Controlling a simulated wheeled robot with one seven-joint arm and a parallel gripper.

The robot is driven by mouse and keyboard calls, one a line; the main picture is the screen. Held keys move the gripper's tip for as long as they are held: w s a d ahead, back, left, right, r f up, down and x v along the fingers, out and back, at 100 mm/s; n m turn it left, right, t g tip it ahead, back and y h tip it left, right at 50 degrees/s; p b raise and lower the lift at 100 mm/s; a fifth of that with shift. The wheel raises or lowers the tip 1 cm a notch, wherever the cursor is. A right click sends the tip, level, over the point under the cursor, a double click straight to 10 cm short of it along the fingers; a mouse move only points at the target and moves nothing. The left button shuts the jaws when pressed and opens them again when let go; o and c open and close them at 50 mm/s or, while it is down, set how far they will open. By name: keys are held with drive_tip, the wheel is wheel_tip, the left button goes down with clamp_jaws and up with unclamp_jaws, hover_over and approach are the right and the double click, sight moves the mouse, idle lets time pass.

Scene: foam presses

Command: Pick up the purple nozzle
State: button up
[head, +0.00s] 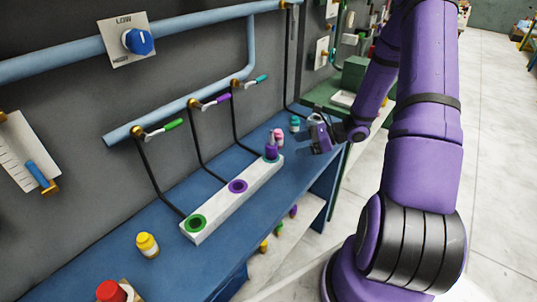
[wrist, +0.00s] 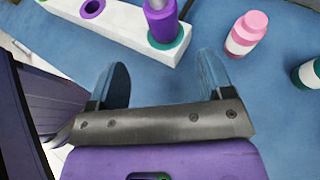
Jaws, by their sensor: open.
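The purple nozzle (head: 271,149) stands upright at the far end of the white block (head: 214,213), at the teal-ringed hole. In the wrist view the purple nozzle (wrist: 161,22) rises from the teal ring, with its top cut off by the frame edge. My gripper (head: 317,134) is to the right of the nozzle, above the far end of the blue bench. In the wrist view my gripper (wrist: 164,70) has its two blue fingers apart, with nothing between them. The nozzle lies beyond the fingertips, roughly in line with the gap.
A pink-capped bottle (wrist: 246,33) stands close beside the nozzle, and a teal bottle (wrist: 310,74) stands further right. The block's purple-ringed (head: 238,186) and green-ringed (head: 196,223) holes look empty. Dark hoses run from the wall pipe down to the bench. A yellow bottle (head: 147,245) stands nearer.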

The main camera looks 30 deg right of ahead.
sight(271, 150)
drive_tip(key=x, duration=0.5)
drive_tip(key=shift+w+f, duration=0.2)
drive_tip(key=shift+w, duration=0.05)
drive_tip(key=shift+r+x, duration=0.15)
drive_tip(key=shift+x, duration=1.2)
drive_tip(key=shift+r+x, duration=0.1)
drive_tip(key=shift+x, duration=1.25)
drive_tip(key=shift+w, duration=0.15)
drive_tip(key=shift+a, duration=0.1)
drive_tip(key=c, duration=1.2)
drive_tip(key=shift+r, duration=0.15)
